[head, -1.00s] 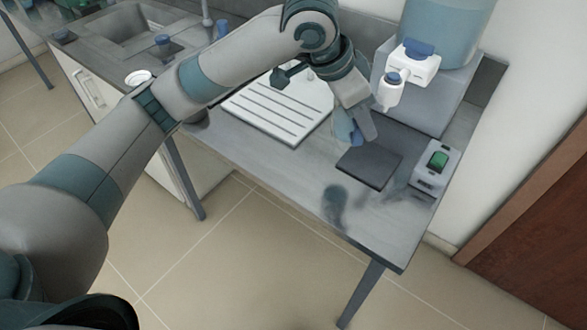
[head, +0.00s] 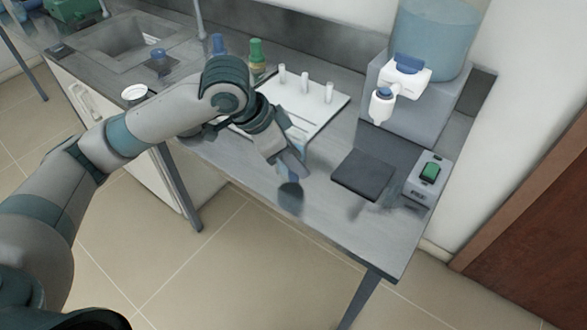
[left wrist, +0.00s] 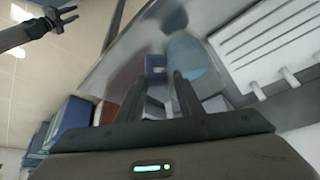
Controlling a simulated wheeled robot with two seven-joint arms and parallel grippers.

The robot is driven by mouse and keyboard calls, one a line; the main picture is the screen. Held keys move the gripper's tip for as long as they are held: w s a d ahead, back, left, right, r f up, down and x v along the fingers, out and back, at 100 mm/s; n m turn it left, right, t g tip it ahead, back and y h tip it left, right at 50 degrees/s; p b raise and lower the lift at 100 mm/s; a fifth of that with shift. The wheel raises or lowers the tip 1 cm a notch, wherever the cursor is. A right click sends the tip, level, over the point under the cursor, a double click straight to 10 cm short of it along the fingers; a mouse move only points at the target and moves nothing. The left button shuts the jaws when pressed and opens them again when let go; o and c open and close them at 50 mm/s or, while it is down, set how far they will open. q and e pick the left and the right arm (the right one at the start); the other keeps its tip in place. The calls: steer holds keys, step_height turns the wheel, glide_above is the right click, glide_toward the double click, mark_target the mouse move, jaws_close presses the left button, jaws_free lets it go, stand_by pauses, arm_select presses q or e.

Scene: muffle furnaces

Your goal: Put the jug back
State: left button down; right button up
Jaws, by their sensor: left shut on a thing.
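My left gripper (head: 293,168) is low over the bench, in front of the white peg board. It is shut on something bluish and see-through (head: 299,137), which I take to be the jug. The arm and fingers hide most of it, so its shape and tilt cannot be told. In the left wrist view a pale blue rounded shape (left wrist: 193,58) shows beyond the fingers; I cannot tell whether it is the jug. My right gripper (left wrist: 60,18) shows at the top left of the left wrist view, its fingers apart and empty.
The white peg board (head: 322,112) lies behind my gripper. The water dispenser (head: 402,110) stands to the right, with a dark tray (head: 363,175) before it and a green-switch box (head: 427,180) beside it. Bottles (head: 257,58) and a sink (head: 135,42) are left. The front bench strip is clear.

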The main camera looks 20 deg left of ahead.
arm_select(q)
steer(key=shift+a, duration=0.1)
arm_select(e)
steer(key=shift+w, duration=0.15)
arm_select(q)
steer(key=shift+f, duration=0.15)
